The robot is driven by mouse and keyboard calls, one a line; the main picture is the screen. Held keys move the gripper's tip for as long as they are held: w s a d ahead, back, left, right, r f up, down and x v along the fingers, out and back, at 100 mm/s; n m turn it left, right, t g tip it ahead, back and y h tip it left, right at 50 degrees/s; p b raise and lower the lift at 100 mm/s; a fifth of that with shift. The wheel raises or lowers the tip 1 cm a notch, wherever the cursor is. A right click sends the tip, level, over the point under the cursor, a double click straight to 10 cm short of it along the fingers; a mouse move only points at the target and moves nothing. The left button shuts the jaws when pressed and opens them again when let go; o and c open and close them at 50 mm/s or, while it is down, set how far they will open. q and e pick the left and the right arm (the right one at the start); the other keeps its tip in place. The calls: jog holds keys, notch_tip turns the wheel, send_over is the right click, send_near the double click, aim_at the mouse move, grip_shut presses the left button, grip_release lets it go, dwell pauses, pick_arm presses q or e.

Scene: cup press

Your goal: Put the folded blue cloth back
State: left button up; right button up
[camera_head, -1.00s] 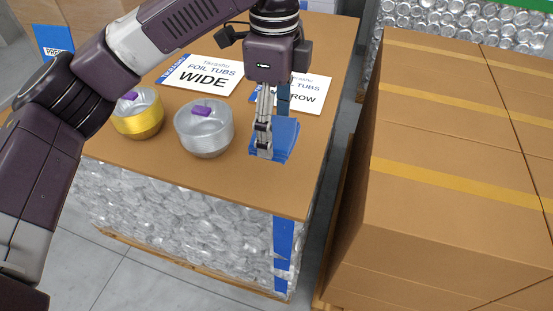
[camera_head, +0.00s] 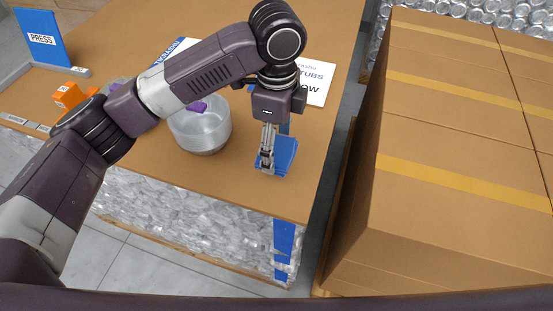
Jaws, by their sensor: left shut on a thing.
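The folded blue cloth (camera_head: 284,157) is at the right part of the brown table top (camera_head: 235,190), near its front right corner. My left gripper (camera_head: 267,168) points down over the cloth's left part, with its fingers shut on the cloth. The fingers hide part of it. I cannot tell whether the cloth is touching the table or slightly above it. My right gripper does not show.
Printed cards (camera_head: 318,90) lie behind. A blue PRESS sign (camera_head: 42,38) and an orange block (camera_head: 67,95) are at the far left. Stacked cartons (camera_head: 440,185) stand to the right across a gap.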

aim_at(276, 162)
pick_arm(q)
notch_tip(276, 162, down, 3)
jog(key=shift+s+r, duration=0.1)
jog(key=shift+r, duration=0.05)
notch_tip(276, 162, down, 3)
jog(key=shift+f+p, duration=0.15)
jog(key=shift+p, duration=0.35)
jog(key=shift+f, duration=0.35)
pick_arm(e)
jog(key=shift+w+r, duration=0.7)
pick_arm(q)
jog(key=shift+f, duration=0.15)
jog(key=o, duration=1.1)
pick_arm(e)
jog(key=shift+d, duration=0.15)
